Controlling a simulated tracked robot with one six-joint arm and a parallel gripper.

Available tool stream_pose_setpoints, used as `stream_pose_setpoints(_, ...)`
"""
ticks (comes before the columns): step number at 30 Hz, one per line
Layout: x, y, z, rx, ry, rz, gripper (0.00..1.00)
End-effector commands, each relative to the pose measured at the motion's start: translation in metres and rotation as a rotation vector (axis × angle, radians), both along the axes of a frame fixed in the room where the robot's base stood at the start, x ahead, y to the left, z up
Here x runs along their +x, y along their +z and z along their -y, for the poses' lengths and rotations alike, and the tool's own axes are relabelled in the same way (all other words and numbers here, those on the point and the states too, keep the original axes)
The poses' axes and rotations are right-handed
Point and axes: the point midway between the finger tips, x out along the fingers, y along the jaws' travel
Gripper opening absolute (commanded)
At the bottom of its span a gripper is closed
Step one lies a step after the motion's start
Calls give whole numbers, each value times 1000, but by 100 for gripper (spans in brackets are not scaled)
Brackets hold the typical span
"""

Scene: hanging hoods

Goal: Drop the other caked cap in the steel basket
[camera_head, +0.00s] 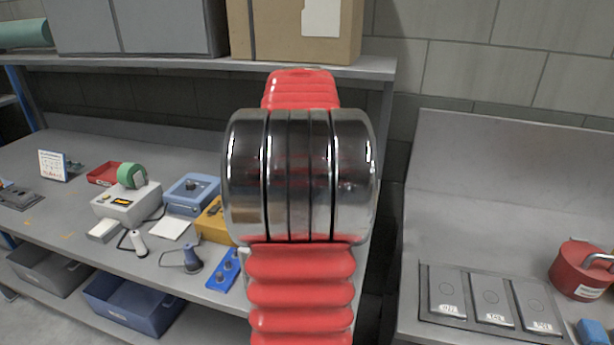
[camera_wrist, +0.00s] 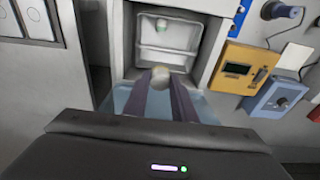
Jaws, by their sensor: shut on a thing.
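My gripper (camera_wrist: 165,82) is in the wrist view, its two dark fingers shut on a small pale, beige cap (camera_wrist: 160,73). The fingers hide part of the cap, and any caking is too small to make out. The cap is at the near side of a grey, open-topped container that looks like the steel basket (camera_wrist: 184,42). I cannot tell whether the cap is over its rim or just short of it. A small white and green round thing (camera_wrist: 161,25) lies at the basket's far end. In the head view my arm hides the gripper, cap and basket.
A yellow meter (camera_wrist: 234,68) and a blue box (camera_wrist: 276,97) stand right of the basket. A pale blue surface (camera_wrist: 122,100) lies under the fingers. In the head view, a red lidded pot (camera_head: 577,272) and switch panels (camera_head: 492,303) are on the right bench.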

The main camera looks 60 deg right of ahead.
Motion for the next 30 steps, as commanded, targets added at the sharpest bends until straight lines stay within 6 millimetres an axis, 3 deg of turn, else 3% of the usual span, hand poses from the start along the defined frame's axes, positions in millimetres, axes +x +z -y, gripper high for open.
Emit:
stream_pose_setpoints(10, 0, -33, 0, 0, 0, 0, 3)
stream_pose_setpoints(22, 0, -39, 0, 0, -1, 0, 3)
stream_pose_setpoints(23, 0, -39, 0, 0, -1, 0, 25)
stream_pose_setpoints(30, 0, -39, 0, 0, -1, 0, 42)
